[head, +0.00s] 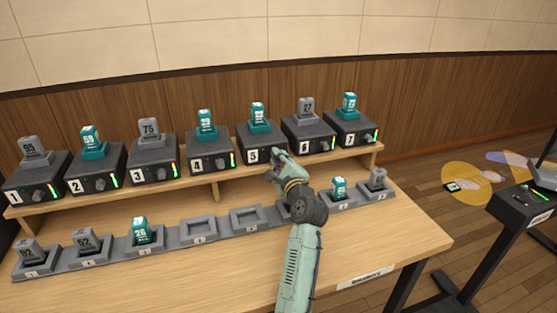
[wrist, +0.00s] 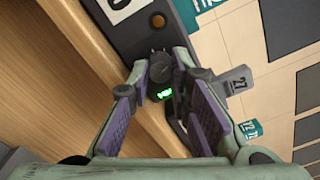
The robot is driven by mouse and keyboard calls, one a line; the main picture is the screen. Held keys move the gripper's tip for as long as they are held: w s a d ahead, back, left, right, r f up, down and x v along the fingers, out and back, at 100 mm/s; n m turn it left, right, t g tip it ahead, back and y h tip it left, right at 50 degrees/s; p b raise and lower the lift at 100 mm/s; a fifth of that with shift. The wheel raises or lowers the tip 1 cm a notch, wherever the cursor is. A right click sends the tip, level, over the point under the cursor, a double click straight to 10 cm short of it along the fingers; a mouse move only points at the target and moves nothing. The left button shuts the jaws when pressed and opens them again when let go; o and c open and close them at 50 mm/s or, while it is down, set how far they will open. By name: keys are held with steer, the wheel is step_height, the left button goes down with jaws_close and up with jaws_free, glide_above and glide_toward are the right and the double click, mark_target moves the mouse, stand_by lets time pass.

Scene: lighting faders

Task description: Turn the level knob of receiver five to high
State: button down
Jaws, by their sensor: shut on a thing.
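Receiver five (head: 243,143) is a dark box with a white "5" label on its front, on the raised shelf, with a teal pack marked with white digits on top. Its level knob (wrist: 159,68) is a dark round knob in the wrist view, with a lit green indicator (wrist: 163,93) beside it. My gripper (head: 276,164) is at the right part of receiver five's front and hides the knob in the head view. In the wrist view my gripper (wrist: 161,66) has its purple-padded fingers on both sides of the knob, shut on it. The knob's pointer direction cannot be made out.
Receiver four (head: 209,150) and receiver six (head: 307,138) stand close on either side. Below the shelf, a row of charging cradles (head: 198,230) runs along the table (head: 200,285), some holding packs. A dark stand (head: 522,215) is at the right.

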stand_by(0.4)
steer(key=c, duration=1.5)
jaws_free()
steer(key=shift+o, duration=0.2)
